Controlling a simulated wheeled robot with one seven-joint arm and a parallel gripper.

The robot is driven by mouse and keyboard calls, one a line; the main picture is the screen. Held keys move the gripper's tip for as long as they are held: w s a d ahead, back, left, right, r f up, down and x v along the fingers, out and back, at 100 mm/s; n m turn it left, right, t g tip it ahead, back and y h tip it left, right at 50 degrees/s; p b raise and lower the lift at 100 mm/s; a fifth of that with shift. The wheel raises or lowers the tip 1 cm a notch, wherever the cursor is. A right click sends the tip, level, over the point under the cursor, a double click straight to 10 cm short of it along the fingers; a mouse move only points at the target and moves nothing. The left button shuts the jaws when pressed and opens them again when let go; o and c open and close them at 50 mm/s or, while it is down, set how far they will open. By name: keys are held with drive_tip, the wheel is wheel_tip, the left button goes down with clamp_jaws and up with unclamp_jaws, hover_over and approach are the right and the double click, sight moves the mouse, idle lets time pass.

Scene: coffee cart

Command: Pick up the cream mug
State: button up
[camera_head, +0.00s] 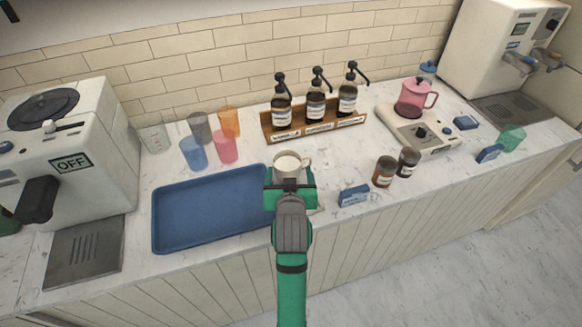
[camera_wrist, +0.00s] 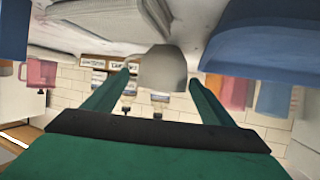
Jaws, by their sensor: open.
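The cream mug (camera_head: 288,163) stands on the counter just right of the blue tray, directly beyond my gripper (camera_head: 290,187). In the wrist view, which is upside down, the mug (camera_wrist: 163,70) appears between the two green fingertips of my gripper (camera_wrist: 159,77). Visible gaps show on both sides of the mug between the fingers. The gripper is open and holds nothing. I cannot tell how far the fingers reach around the mug.
The blue tray (camera_head: 212,212) lies empty close on the left. Behind stand coloured cups (camera_head: 225,146) and a wooden rack (camera_head: 316,128) with pump bottles. Brown jars (camera_head: 384,172) and a blue block (camera_head: 354,195) are on the right. A coffee machine (camera_head: 75,150) stands at the left.

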sight(287, 160)
drive_tip(key=shift+a+x, duration=0.2)
drive_tip(key=shift+x, duration=2.55)
drive_tip(key=shift+s+a+r, duration=0.1)
drive_tip(key=shift+a+r, duration=0.05)
drive_tip(key=c, duration=1.1)
